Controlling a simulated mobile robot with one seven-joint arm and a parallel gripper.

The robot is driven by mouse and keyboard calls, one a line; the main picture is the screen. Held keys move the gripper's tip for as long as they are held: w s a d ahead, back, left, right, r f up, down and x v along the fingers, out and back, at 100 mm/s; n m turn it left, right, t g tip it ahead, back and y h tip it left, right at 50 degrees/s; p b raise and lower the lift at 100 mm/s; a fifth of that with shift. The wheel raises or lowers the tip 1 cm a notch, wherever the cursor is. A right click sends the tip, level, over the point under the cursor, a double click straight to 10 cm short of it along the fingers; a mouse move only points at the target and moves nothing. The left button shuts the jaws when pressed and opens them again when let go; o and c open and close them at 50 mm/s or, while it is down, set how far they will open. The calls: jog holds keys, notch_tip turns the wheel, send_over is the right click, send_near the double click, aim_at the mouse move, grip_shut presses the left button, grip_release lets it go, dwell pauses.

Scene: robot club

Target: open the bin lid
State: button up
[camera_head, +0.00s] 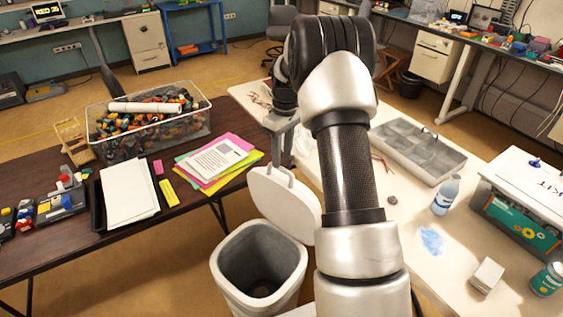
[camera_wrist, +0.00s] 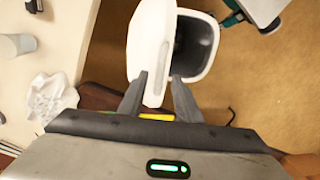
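The bin (camera_head: 237,281) is a light grey open-topped bin on the floor between the two tables, with a dark inside. Its pale lid (camera_head: 285,206) stands raised and tilted at the bin's back right edge, and the opening is largely uncovered. In the wrist view the white lid (camera_wrist: 150,40) lies to the left of the bin's dark opening (camera_wrist: 193,45). My gripper (camera_head: 281,145) is above the lid's upper edge, partly hidden by my arm. In the wrist view its two fingers (camera_wrist: 158,80) are apart, with the lid's edge showing between them. I cannot tell whether they touch it.
A dark table (camera_head: 60,264) at left holds a tub of coloured parts (camera_head: 148,150), papers (camera_head: 214,158) and a black tray. A white table (camera_head: 400,215) at right holds a grey compartment tray (camera_head: 418,150), a bottle (camera_head: 446,195) and a kit box (camera_head: 525,215). My arm passes over it.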

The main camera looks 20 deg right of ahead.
jog(key=shift+a+f, duration=0.15)
jog(key=shift+f, duration=1.3)
jog(key=shift+c, duration=0.4)
grip_shut()
